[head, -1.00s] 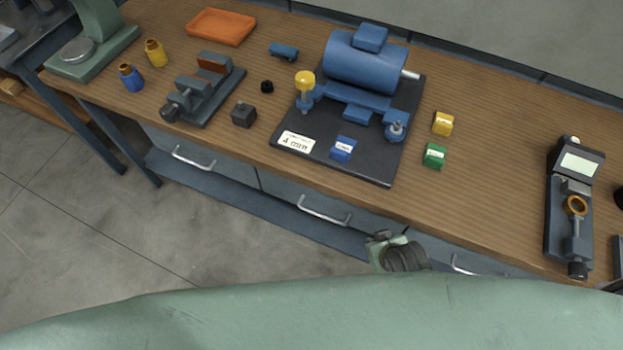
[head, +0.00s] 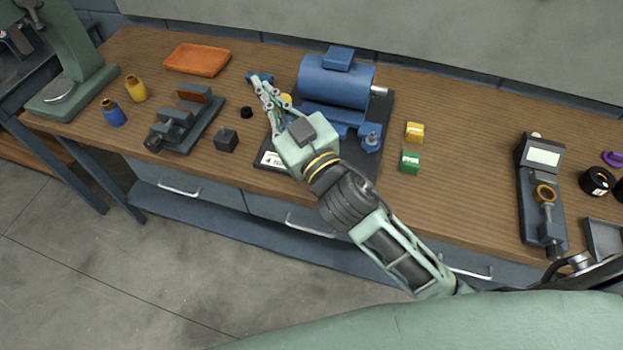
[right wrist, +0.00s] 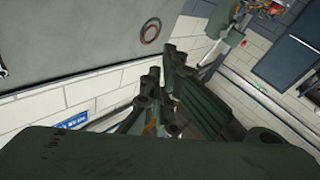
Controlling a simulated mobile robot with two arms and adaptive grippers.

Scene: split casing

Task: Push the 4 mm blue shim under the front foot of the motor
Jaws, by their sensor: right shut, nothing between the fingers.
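The blue motor (head: 335,82) stands on a dark base plate (head: 386,113), its shaft pointing right. Its near right foot with a bolt (head: 371,141) is visible.
Yellow (head: 415,131) and green (head: 410,162) blocks lie right of the plate. A vise (head: 187,120), dark block (head: 227,140) and orange tray (head: 198,59) are left. A gauge stand (head: 541,190) is far right. The bench between the green block and gauge is clear.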

